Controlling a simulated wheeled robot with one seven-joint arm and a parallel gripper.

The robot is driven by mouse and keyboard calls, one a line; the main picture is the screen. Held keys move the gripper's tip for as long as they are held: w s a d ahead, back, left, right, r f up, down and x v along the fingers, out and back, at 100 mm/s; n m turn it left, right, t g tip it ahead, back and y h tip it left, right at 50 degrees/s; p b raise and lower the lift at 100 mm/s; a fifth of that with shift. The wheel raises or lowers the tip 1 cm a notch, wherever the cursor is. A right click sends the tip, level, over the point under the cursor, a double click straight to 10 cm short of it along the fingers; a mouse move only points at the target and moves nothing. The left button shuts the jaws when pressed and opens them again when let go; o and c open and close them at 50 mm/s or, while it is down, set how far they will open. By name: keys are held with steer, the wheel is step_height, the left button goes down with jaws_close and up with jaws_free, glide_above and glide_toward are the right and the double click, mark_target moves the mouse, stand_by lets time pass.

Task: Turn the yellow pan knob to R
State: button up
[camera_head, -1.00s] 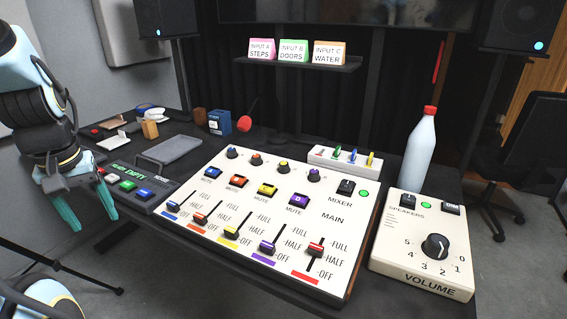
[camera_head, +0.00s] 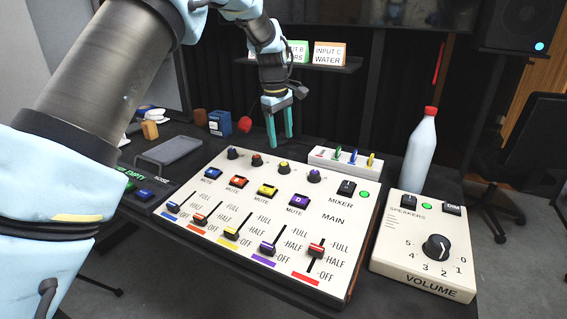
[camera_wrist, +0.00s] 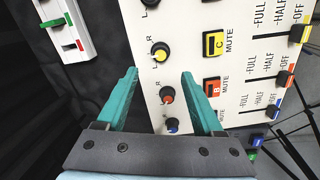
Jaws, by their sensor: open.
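The yellow pan knob (camera_head: 284,167) stands in the back row of knobs on the white mixer panel (camera_head: 330,222). In the wrist view the yellow knob (camera_wrist: 160,53) is black with a yellow cap, with L and R printed beside it. I cannot tell its pointer's exact direction. My gripper (camera_head: 281,142) points down, with teal fingers above and around the back edge of the mixer near this knob. In the wrist view my gripper (camera_wrist: 159,74) is open and empty. The yellow knob shows just beyond the fingertips, and nothing is between the fingers in contact.
The orange knob (camera_wrist: 166,95) and blue knob (camera_wrist: 172,126) sit beside the yellow one, the purple knob (camera_head: 314,175) on its other side. A white switch box (camera_head: 345,162) stands behind the mixer. A bottle (camera_head: 420,150) and the volume box (camera_head: 425,235) are at right.

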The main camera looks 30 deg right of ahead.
mark_target(284, 164)
steer(key=f, duration=0.3)
steer(key=f+p, duration=0.1)
steer(key=f, duration=0.2)
steer(key=d+f, duration=0.1)
steer(key=f, duration=0.3)
steer(key=shift+w+d+p, duration=0.1)
steer(key=shift+w+p, duration=0.05)
steer(key=shift+p, duration=0.25)
jaws_close()
